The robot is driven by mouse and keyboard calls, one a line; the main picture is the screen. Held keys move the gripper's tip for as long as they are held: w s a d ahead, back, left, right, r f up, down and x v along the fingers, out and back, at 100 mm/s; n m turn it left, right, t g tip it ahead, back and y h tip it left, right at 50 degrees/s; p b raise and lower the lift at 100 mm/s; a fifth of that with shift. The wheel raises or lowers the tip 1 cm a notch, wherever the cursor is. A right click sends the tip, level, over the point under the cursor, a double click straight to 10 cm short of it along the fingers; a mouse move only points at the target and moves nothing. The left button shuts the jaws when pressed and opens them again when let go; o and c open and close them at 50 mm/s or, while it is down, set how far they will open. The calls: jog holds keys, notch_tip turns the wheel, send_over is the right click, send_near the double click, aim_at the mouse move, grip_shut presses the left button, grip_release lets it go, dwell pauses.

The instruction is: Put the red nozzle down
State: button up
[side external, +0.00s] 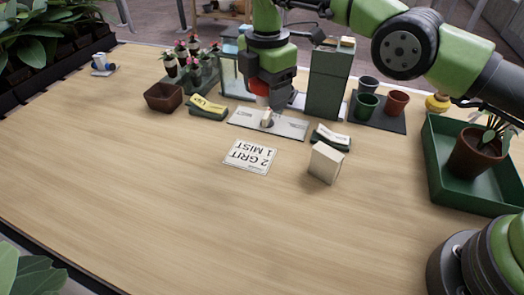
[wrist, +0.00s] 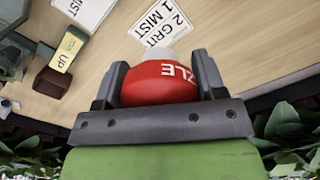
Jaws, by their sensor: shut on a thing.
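The red nozzle (wrist: 160,82) is between the two dark fingers of my gripper (wrist: 158,80) in the wrist view. White letters ending in "ZLE" show on its side, and a pale tip shows at its far end. In the side view my gripper (side external: 264,92) points down at the back of the table, and a bit of the red nozzle (side external: 258,86) shows at its fingers. The nozzle appears to be above the grey-white plate (side external: 290,127), which has a small pale piece (side external: 267,117) standing on it. I cannot tell the exact gap between them.
A card reading "2 GRIT 1 MIST" (side external: 250,156) lies in front of the plate. A cream box (side external: 326,162), a brown pot (side external: 164,97), yellow-labelled packet (side external: 208,106) and dark green tower (side external: 328,82) stand nearby. A green tray (side external: 450,192) is at right. The front table is clear.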

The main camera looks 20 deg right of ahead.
jog(key=shift+s+a+f+n, duration=0.15)
jog(key=shift+a+f+n, duration=0.15)
jog(key=shift+a+n, duration=0.15)
jog(key=shift+f, duration=0.35)
notch_tip(320, 180, down, 9)
jog(key=o, duration=0.9)
jog(key=shift+r, duration=0.15)
notch_tip(320, 180, up, 7)
jog(key=shift+r, duration=0.15)
